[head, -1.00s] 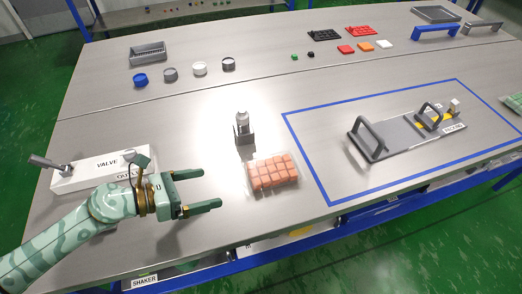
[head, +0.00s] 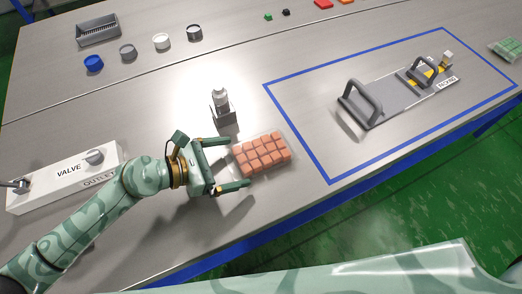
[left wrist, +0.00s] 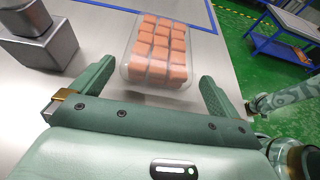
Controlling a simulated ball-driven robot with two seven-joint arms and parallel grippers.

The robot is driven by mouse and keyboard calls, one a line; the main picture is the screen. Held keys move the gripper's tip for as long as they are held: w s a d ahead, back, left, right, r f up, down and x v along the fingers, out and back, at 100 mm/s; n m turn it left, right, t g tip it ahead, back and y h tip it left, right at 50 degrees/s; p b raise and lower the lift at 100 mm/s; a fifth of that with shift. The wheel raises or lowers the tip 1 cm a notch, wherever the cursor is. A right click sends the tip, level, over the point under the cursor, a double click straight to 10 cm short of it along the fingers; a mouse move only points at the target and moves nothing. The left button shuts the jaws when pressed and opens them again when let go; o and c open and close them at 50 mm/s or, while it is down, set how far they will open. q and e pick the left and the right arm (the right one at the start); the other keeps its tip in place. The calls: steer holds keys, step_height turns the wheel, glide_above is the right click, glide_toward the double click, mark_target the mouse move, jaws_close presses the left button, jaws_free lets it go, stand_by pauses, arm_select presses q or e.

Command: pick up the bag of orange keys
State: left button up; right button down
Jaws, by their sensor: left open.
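The clear bag of orange keys (head: 262,154) lies flat on the steel table, its blocks in rows. It also shows in the left wrist view (left wrist: 160,48), ahead of and partly between the fingers. My left gripper (head: 238,165) is open, with its fingertips at the bag's left edge, one towards the back and one towards the front. Nothing is clasped between the fingers. Whether they touch the bag I cannot tell. My right gripper is not in view.
A grey block with a metal knob (head: 222,107) stands just behind the bag. A white valve box (head: 65,175) is at the left. A blue taped outline (head: 300,130) holds a grey handled fixture (head: 385,97) to the right. The table's front edge is close to the bag.

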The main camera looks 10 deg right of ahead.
mark_target(248, 157)
arm_select(q)
steer(key=b+x, duration=0.1)
steer(key=x, duration=0.4)
steer(key=shift+w, duration=0.15)
steer(key=c, duration=0.8)
steer(key=shift+r, duration=0.1)
